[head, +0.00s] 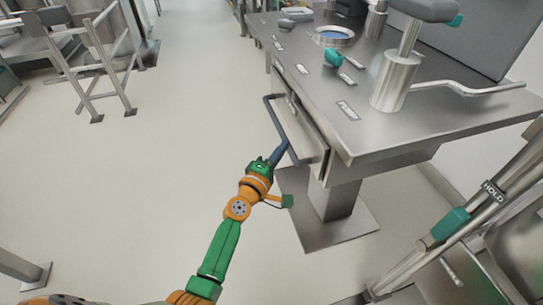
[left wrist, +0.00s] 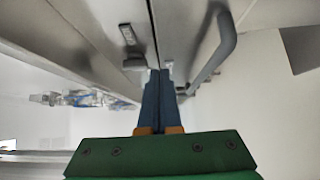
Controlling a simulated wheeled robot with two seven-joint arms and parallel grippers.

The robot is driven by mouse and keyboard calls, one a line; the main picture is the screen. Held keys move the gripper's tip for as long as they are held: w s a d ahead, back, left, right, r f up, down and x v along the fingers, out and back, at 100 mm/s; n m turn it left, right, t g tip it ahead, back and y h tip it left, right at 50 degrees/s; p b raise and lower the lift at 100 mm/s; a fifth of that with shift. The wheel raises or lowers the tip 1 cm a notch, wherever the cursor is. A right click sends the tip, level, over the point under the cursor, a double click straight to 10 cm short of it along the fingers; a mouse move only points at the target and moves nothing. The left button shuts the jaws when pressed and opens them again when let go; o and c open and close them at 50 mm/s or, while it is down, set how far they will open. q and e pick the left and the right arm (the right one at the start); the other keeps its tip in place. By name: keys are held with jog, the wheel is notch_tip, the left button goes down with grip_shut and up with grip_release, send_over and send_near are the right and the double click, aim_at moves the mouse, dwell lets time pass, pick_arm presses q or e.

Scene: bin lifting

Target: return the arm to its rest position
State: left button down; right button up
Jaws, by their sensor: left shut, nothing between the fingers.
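My left arm (head: 222,248), green and orange, reaches up from the bottom of the head view. My left gripper (head: 284,146) has its blue fingers together with nothing between them. The fingers are close to the bar handle (head: 271,118) on the front of a pale bin or drawer (head: 310,143) in the side of a steel table. In the left wrist view the shut fingers (left wrist: 160,76) point along the panel, and the grey handle (left wrist: 220,50) is to their right, apart from them at the tips. My right gripper is not in view.
The steel table (head: 300,95) carries several fixtures and stands on a pedestal (head: 335,200). A frame marked HOLD (head: 480,205) is at the lower right. A metal rail (head: 95,60) stands at the upper left. The floor (head: 150,170) left of my arm is clear.

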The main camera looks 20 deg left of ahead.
pick_arm(q)
jog(key=s+a+f+m+g+y, duration=0.1)
jog(key=s+f+m+g, duration=0.55)
jog(key=s+f, duration=1.05)
jog(key=s+a+f+m+g+y, duration=0.15)
jog(key=s+f+m+g, duration=0.5)
jog(key=s+f, duration=1.05)
jog(key=s+a+f+m+g, duration=0.4)
jog(key=s+f+m, duration=0.15)
jog(key=s, duration=0.65)
notch_tip(320, 180, up, 20)
jog(key=p, duration=2.1)
jog(key=shift+d+r+y+p, duration=0.15)
jog(key=shift+r+y+p, duration=0.1)
jog(key=shift+y+p, duration=0.15)
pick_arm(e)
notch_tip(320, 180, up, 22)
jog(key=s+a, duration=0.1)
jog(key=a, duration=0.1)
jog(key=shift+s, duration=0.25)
